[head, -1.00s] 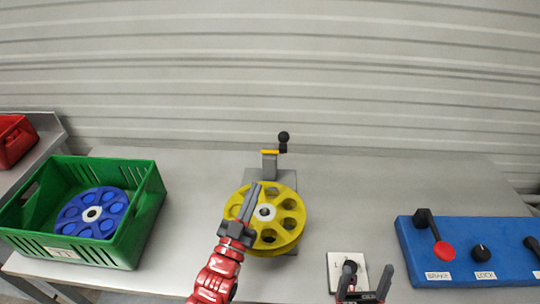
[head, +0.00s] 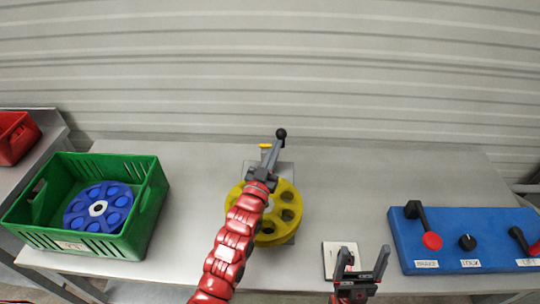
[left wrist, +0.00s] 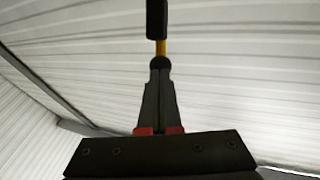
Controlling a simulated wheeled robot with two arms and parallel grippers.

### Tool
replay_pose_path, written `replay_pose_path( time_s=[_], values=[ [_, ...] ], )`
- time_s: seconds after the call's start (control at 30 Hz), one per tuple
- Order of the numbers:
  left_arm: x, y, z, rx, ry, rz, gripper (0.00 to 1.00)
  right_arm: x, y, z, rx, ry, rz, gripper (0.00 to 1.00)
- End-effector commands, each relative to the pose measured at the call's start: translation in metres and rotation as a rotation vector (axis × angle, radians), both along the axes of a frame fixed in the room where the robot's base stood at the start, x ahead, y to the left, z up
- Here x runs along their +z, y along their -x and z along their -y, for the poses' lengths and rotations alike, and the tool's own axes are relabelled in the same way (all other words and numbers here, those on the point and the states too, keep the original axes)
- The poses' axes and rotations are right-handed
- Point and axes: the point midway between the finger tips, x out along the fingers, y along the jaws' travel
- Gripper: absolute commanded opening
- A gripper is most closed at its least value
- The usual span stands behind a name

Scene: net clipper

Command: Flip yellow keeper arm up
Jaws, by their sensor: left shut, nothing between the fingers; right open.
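The yellow keeper arm (head: 265,146) shows as a short yellow piece atop the grey post behind the yellow wheel (head: 298,207). A black ball knob (head: 281,133) stands at its right. My left gripper (head: 279,141) is shut and reaches over the wheel, its tips at the knob. In the left wrist view, the shut fingertips (left wrist: 160,72) line up with a black ball (left wrist: 160,62), with a yellow rod (left wrist: 161,47) and a black grip (left wrist: 157,18) beyond. I cannot tell whether they touch. My right gripper (head: 365,250) is open and empty at the front.
A green crate (head: 150,200) holding a blue wheel (head: 82,213) stands at the left. A blue control panel (head: 450,225) with levers and a knob is at the right. A white plate (head: 329,262) lies beside my right gripper. The bench's back right is clear.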

Motion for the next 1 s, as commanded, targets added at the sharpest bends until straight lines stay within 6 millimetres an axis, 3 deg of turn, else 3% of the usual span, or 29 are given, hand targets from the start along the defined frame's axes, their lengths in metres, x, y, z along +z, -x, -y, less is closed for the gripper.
replay_pose_path(
  time_s=[0.57, 0.77, 1.0],
  values=[
    [0.003, -0.007, 0.001, 0.001, 0.0, -0.006, 0.0, 0.003, 0.0, 0.0, 0.0, 0.0, 0.0, 0.79],
    [0.014, -0.015, 0.001, 0.002, 0.001, -0.061, 0.0, 0.003, 0.0, 0.0, 0.0, 0.0, 0.0, 0.79],
    [0.037, -0.041, 0.001, 0.002, 0.004, -0.216, 0.0, 0.003, 0.0, 0.0, 0.0, 0.0, 0.0, 0.79]
  ],
)
